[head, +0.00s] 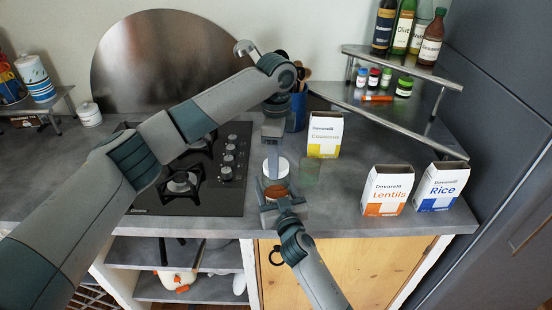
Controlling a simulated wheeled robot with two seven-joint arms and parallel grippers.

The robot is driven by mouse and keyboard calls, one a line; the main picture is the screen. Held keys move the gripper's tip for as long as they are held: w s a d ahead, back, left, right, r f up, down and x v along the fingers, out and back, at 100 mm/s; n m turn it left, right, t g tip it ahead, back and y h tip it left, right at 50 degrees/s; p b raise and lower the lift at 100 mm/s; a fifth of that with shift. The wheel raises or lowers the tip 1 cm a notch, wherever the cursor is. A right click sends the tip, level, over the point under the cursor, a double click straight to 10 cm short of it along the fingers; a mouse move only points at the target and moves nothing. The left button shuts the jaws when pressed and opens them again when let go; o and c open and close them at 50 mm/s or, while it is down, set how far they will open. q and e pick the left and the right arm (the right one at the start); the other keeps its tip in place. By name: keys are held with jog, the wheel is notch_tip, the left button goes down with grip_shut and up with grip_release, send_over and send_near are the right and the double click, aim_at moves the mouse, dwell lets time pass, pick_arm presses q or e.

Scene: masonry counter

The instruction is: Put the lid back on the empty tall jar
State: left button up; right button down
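Boxes of couscous (324,136), lentils (387,190) and rice (441,187) stand to the right. A blue utensil holder (296,112) is behind. The cooktop (228,203) lies left. A corner shelf (425,72) holds bottles. Counter between couscous and lentils is clear.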

pick_arm(q)
jog(key=o, duration=0.4)
jog(key=shift+o, duration=0.2)
jog(key=shift+r, duration=0.1)
jog(key=shift+r, duration=2.2)
jog(key=shift+c, duration=0.3)
jog(key=n, duration=0.1)
jog(key=r+n, duration=0.1)
jog(key=n, duration=0.3)
jog(key=shift+r, duration=0.4)
jog(key=n, duration=0.2)
jog(key=r+n, duration=0.1)
jog(key=n, duration=0.2)
jog(key=shift+r+n, duration=0.3)
jog(key=shift+n, duration=0.1)
jog(key=shift+f, duration=0.1)
